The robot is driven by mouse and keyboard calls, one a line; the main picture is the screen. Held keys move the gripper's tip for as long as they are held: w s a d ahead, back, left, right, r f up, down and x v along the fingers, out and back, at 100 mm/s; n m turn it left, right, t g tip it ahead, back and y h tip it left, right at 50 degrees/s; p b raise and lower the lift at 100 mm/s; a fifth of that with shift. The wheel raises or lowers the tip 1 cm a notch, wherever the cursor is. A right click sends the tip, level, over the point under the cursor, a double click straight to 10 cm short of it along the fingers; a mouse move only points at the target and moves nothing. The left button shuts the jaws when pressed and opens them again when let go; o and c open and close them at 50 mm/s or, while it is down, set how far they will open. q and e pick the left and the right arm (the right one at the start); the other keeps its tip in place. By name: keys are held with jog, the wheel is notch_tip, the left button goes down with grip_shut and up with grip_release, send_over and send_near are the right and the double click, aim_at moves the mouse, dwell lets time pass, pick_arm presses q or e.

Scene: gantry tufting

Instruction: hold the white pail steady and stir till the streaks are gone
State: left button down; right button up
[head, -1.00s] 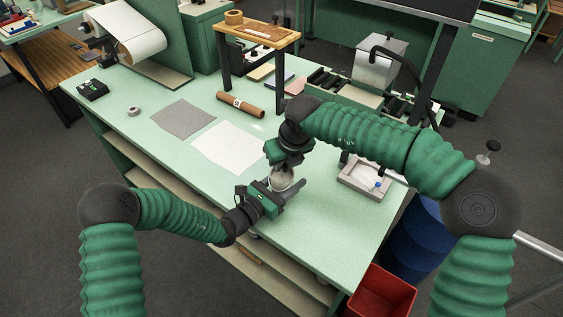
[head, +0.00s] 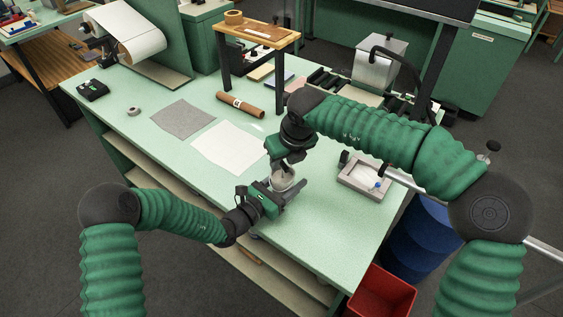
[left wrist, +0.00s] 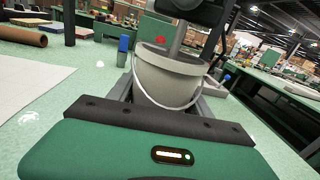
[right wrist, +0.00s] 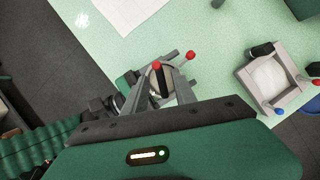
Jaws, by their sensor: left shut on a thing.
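The white pail (left wrist: 168,78) stands upright on the green bench in the left wrist view, its thin bail hanging across its front. It also shows in the head view (head: 283,183). My left gripper (head: 278,192) is shut on the pail, with grey fingers along its sides. My right gripper (right wrist: 163,80) is directly above the pail, fingers pointing down. A dark strip shows between its fingers; I cannot tell whether they grip it. In the left wrist view, a grey bar (left wrist: 178,40) reaches into the pail's mouth. The pail's contents and any streaks are hidden.
A pale tray (head: 364,180) with a blue knob lies right of the pail. A white sheet (head: 230,148), a grey sheet (head: 183,118) and a brown roll (head: 240,104) lie behind and left. A red bin (head: 381,292) stands below the bench's right end. The front right bench top is clear.

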pick_arm(q)
jog(key=shift+a, duration=0.1)
pick_arm(e)
jog(key=v, duration=0.9)
jog(key=shift+r, duration=0.35)
pick_arm(q)
jog(key=shift+c, duration=1.9)
grip_release()
